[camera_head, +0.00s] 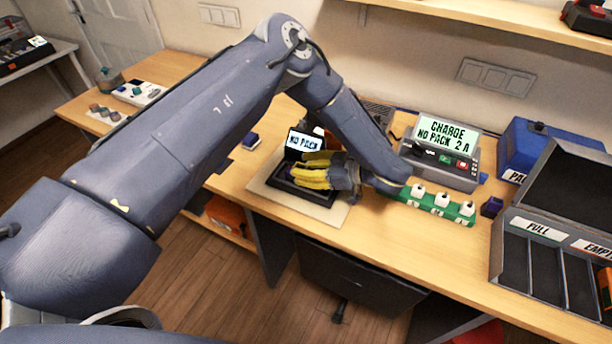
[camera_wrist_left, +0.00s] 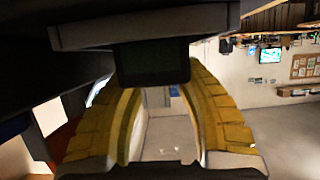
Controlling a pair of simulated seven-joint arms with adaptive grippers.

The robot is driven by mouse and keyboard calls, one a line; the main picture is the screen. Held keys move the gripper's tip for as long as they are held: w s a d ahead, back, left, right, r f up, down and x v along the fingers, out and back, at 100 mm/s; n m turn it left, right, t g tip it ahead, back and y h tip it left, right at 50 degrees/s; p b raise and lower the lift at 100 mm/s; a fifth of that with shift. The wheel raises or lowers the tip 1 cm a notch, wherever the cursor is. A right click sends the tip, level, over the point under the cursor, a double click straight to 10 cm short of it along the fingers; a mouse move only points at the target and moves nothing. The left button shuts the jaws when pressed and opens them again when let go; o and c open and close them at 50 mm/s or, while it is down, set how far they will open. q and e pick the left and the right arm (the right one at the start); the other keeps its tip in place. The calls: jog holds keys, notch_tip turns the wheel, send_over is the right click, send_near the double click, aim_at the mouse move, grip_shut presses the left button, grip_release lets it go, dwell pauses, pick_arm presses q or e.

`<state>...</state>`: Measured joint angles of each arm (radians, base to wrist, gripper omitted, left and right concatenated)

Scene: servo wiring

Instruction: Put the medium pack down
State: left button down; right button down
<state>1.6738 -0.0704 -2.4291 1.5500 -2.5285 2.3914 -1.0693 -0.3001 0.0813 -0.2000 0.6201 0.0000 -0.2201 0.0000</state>
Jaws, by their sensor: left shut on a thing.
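My left gripper (camera_head: 318,172), with yellow fingers, is over the black tester (camera_head: 304,142), whose screen reads "NO PACK". The tester stands on a pale mat (camera_head: 334,214). In the left wrist view my left gripper (camera_wrist_left: 158,80) is shut on a dark block, which I take for the medium pack (camera_wrist_left: 152,62). The fingers hide the pack in the head view, so I cannot tell whether it touches the tester. My right gripper is not in view.
A charger (camera_head: 440,155) reading "CHARGE NO PACK 2 A" stands to the right. In front of it is a green strip (camera_head: 436,205) with white pieces. A small dark block (camera_head: 491,207) lies near the sorting box (camera_head: 540,228). Another small block (camera_head: 250,140) lies left of the tester.

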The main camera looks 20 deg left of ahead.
pick_arm(q)
jog(key=shift+r, duration=0.1)
jog(key=shift+r, duration=0.8)
jog(key=s+d, duration=0.1)
jog(key=d, duration=0.4)
jog(key=s+d, duration=0.1)
jog(key=d, duration=1.1)
jog(key=shift+s+d+f, duration=0.15)
jog(key=shift+s+d, duration=0.1)
jog(key=shift+s, duration=0.15)
